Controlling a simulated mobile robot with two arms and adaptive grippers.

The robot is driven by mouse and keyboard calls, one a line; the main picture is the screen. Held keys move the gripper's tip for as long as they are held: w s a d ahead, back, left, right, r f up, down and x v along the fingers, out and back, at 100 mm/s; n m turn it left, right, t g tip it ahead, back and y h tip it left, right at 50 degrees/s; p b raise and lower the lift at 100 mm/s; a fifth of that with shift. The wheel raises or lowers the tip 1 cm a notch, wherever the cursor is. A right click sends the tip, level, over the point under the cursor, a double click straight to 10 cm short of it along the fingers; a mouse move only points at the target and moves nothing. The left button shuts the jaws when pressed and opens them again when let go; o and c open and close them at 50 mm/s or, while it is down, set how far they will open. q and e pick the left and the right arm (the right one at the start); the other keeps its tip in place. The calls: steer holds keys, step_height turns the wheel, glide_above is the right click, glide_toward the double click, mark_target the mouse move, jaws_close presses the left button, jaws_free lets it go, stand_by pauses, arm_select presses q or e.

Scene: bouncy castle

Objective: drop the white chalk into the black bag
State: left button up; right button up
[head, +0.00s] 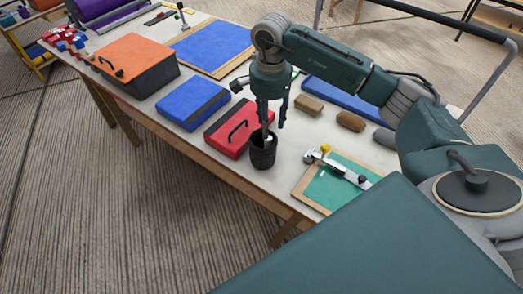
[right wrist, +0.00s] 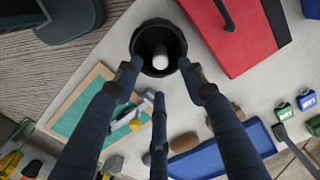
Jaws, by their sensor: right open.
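The black bag (head: 263,155) is a small, dark, round, open-topped holder standing upright at the table's front edge, beside the red case. In the right wrist view its round mouth (right wrist: 139,38) faces the camera. The white chalk (right wrist: 160,56), a short pale cylinder, shows within the outline of that mouth, standing end-on. How deep it sits is hard to tell. My right gripper (head: 273,122) points down just above the bag, its fingers (right wrist: 160,84) spread around the mouth. The fingers are open and not closed on the chalk. My left gripper is out of view.
The red case (head: 232,130) lies close left of the bag. Brown blocks (head: 309,104) and a long blue piece (head: 345,99) lie behind. Bare tabletop shows between them.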

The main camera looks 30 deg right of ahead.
step_height(320, 180, up, 12)
stand_by(0.4)
steer(key=shift+f, duration=0.15)
